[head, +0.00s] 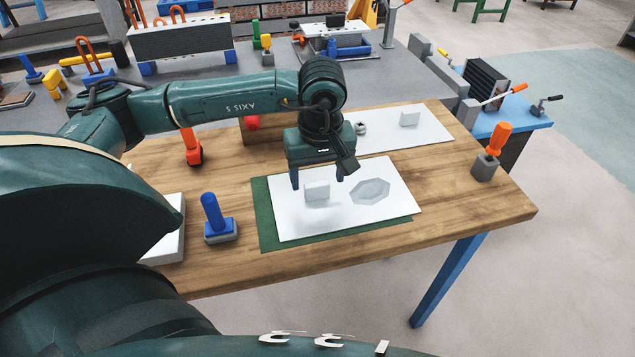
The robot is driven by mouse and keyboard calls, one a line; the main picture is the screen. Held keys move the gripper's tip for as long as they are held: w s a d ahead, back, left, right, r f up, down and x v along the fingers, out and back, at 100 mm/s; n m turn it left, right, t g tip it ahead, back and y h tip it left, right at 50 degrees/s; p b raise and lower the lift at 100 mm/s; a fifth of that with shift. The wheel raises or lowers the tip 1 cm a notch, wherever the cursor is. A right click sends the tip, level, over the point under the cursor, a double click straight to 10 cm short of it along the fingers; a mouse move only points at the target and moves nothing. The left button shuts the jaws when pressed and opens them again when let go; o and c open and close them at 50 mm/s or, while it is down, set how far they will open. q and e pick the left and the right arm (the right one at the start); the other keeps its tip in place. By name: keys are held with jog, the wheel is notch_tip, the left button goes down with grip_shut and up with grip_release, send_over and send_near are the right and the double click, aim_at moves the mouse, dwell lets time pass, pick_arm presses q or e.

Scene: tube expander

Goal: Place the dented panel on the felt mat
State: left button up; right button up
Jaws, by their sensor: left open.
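The dented panel (350,215) is a white sheet with a hexagonal dent (370,191) and a small white block-shaped grip (317,190). It lies over the green felt mat (264,205), a little askew, so green shows along its left and front edges. Whether it lies fully flat on the mat is hard to tell. My left gripper (317,180) points down over the panel, open, with its fingertips on either side of the white grip and slightly behind it. I cannot tell whether they touch anything. My right gripper is not in view.
A second white panel (430,135) with a white grip lies behind. A blue-handled tool (213,215) stands left of the mat, an orange-handled tool (190,150) behind it. An orange screwdriver (497,140) stands in a grey holder (484,167) at right. The front right wood is clear.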

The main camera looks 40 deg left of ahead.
pick_arm(q)
notch_tip(320, 180, up, 8)
jog(key=shift+s+d, duration=0.3)
jog(key=shift+d, duration=0.1)
jog(key=shift+r, duration=0.1)
